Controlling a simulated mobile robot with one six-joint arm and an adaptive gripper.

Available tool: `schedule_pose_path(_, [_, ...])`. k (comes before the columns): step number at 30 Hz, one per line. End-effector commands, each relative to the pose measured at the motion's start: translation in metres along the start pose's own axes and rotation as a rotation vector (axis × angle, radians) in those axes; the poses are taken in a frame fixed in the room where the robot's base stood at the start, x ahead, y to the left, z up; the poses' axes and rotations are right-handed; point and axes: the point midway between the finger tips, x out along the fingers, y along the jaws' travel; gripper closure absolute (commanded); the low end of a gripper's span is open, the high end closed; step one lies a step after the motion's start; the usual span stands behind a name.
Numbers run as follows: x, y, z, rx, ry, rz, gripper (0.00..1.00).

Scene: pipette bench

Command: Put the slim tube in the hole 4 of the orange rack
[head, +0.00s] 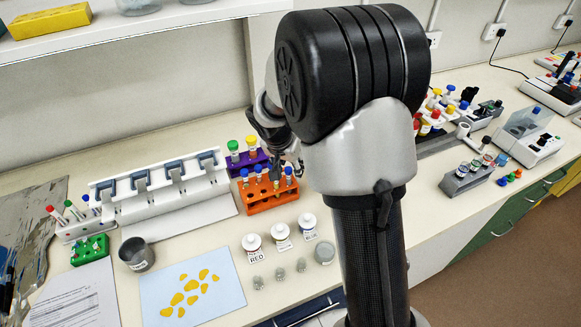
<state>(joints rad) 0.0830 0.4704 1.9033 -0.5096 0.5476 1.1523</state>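The orange rack (262,209) stands on the bench left of my arm, with holes along its front. Several blue-capped tubes (244,174) stand in its back part. A thin tube with a yellowish part (276,186) shows at the rack below my gripper; I cannot tell whether this is the slim tube or whether it is in a hole. My gripper (288,165) is pointed down just above the back of the orange rack. It is dark and partly hidden by my arm, so its fingers and anything between them are unclear. Hole numbers are not readable.
A purple rack (238,166) with green- and yellow-capped tubes stands close behind the orange rack. A white pipette stand (165,205) is to the left. Bottles, including one marked RED (252,246), stand in front. A blue sheet with yellow pieces (215,290) lies front left.

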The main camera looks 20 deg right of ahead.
Motion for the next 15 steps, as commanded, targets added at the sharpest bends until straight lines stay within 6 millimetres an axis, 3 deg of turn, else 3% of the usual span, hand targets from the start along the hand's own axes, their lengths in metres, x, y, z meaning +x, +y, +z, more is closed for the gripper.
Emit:
schedule_pose_path(9, [-0.068,-0.001,-0.001,0.0,0.004,-0.004,0.61])
schedule_pose_path(15, [-0.097,-0.001,-0.001,0.0,0.003,-0.003,0.61])
